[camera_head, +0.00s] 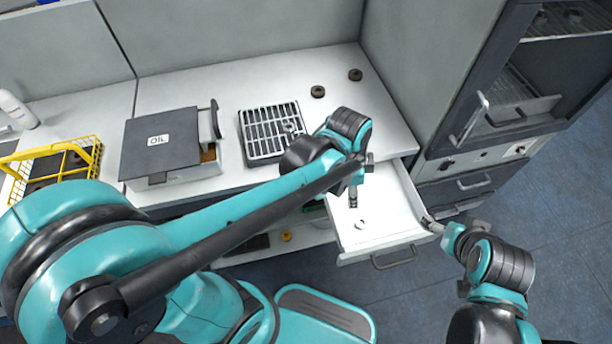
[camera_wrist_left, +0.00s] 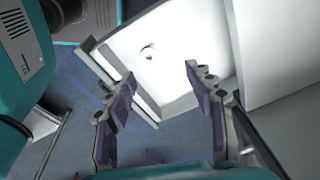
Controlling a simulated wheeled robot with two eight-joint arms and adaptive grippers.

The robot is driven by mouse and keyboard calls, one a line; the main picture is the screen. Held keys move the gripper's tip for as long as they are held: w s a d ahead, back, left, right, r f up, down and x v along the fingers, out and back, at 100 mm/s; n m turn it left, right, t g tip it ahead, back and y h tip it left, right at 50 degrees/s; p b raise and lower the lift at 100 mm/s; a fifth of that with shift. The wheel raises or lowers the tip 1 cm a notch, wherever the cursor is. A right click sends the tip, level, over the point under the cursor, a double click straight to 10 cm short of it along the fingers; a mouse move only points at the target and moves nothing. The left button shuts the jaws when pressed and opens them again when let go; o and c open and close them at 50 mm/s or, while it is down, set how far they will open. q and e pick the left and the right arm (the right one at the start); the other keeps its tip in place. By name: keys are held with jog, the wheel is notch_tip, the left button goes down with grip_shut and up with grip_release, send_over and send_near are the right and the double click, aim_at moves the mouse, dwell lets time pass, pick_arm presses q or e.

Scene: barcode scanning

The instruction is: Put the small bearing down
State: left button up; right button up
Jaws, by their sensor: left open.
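The small bearing (camera_head: 360,224) lies in the white open drawer (camera_head: 385,232), on its floor toward the front. In the left wrist view the small bearing (camera_wrist_left: 148,52) shows as a small ring beyond my fingertips. My left gripper (camera_head: 353,198) hangs over the drawer, and its fingers (camera_wrist_left: 159,76) stand apart with nothing between them. The bearing is clear of both fingers. My right gripper (camera_head: 431,224) is at the drawer's right front corner. Its fingers are too small to tell whether they are open or shut.
A dark slatted tray (camera_head: 255,152) holds a ring-shaped part (camera_head: 288,127). Two dark rings, one left (camera_head: 317,91) and one right (camera_head: 355,75), lie on the white worktop. An OIL box (camera_head: 160,140) and a yellow basket (camera_head: 88,145) stand left. A cabinet (camera_head: 470,95) stands right.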

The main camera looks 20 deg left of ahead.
pick_arm(q)
jog(key=s+a+r+n+t, duration=0.2)
jog(key=a+n+t, duration=0.1)
jog(key=a+n, duration=0.3)
jog(key=s+a+r+n+t+y, duration=0.1)
jog(key=s+a+r+n+t, duration=0.1)
jog(key=a+n, duration=0.5)
jog(key=shift+s+r+n+t, duration=0.4)
jog(key=shift+s+r+n, duration=0.15)
jog(key=shift+r, duration=0.25)
